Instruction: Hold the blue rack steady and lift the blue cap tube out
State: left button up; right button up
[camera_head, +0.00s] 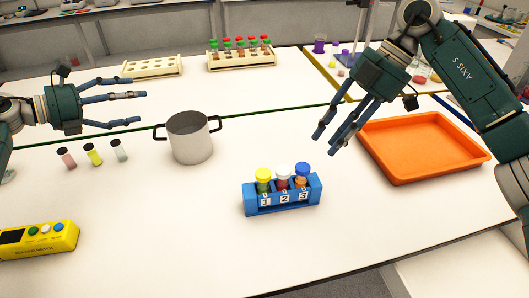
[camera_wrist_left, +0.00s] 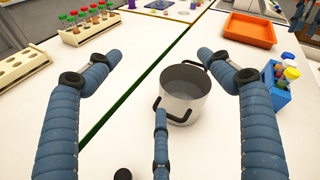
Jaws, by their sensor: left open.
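The blue rack (camera_head: 283,200) stands on the white table, front middle, with slots numbered 1, 2 and 3. It holds a yellow cap tube (camera_head: 263,179), a white cap tube (camera_head: 283,177) and the blue cap tube (camera_head: 302,174) at the right, in slot 3. The rack also shows at the right of the left wrist view (camera_wrist_left: 280,97). My right gripper (camera_head: 325,143) hangs above and behind the rack's right end, fingers apart, touching nothing.
A metal pot (camera_head: 190,142) stands between my left gripper and the rack. An orange tray (camera_head: 424,150) lies right of the rack. Three small vials (camera_head: 94,155) and a yellow device (camera_head: 40,240) are at left. Tube racks (camera_head: 240,62) stand at the back.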

pick_arm(q)
jog(key=s+d+f+m+g+h, duration=0.1)
jog(key=d+m+g, duration=0.1)
jog(key=d, duration=0.6)
jog(key=s+d+f+m+g, duration=0.1)
jog(key=d+g, duration=0.2)
jog(key=d, duration=0.5)
jog(key=m+g+y, duration=0.4)
jog(key=m+y, duration=0.3)
jog(key=m, duration=0.2)
send_near(281, 182)
jog(key=w, duration=0.1)
jog(key=w+f, duration=0.1)
jog(key=w, duration=0.1)
jog(key=shift+f, duration=0.15)
jog(key=shift+s+a+f, duration=0.1)
jog(key=shift+a+f, duration=0.1)
jog(key=shift+f, duration=0.4)
jog(key=x, duration=1)
jog(key=shift+s+d+f, duration=0.15)
jog(key=shift+d, duration=0.1)
jog(key=c, duration=1.4)
